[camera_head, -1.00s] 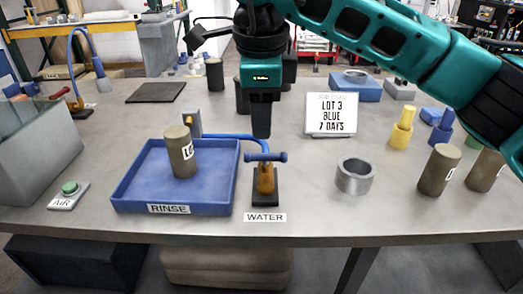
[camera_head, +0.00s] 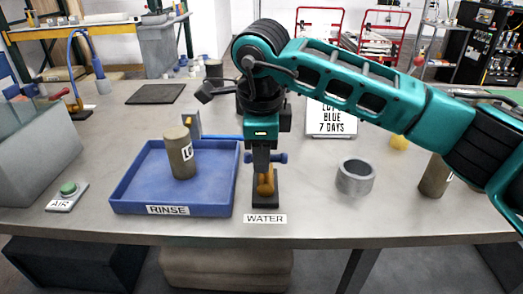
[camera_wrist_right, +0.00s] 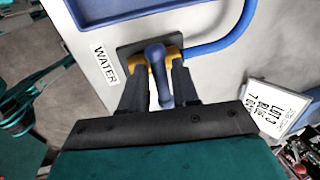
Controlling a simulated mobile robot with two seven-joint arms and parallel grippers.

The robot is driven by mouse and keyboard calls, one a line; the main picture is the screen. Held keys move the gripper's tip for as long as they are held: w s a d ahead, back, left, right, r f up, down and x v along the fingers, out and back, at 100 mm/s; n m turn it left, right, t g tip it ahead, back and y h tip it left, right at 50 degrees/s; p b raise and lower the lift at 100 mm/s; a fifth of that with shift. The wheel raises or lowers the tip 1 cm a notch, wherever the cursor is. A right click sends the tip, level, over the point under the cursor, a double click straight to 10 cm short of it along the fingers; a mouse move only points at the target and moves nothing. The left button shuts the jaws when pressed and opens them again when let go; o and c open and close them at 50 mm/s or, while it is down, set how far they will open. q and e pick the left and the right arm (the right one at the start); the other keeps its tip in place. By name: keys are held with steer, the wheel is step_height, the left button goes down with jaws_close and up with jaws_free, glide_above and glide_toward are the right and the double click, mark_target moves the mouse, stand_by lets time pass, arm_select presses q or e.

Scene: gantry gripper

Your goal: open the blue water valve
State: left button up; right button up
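The blue water valve (camera_head: 280,158) has a bar handle running left to right on a brass body (camera_head: 265,185), fixed on a dark base behind the WATER label. My right gripper (camera_head: 262,172) points down over it and covers the handle's middle; both handle ends stick out beside it. In the right wrist view the blue handle (camera_wrist_right: 158,75) lies between the two fingers of my right gripper (camera_wrist_right: 160,75), with the brass body just beyond the tips. The fingers look apart, one on each side of the handle; firm contact does not show. My left gripper is not in view.
A blue RINSE tray (camera_head: 125,190) with a grey-brown cylinder (camera_head: 180,152) stands left of the valve. A blue hose joins the valve from behind. A grey ring (camera_head: 356,178) stands to the right, and a sign (camera_head: 332,120) behind. An AIR button (camera_head: 68,188) is far left.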

jaws_close()
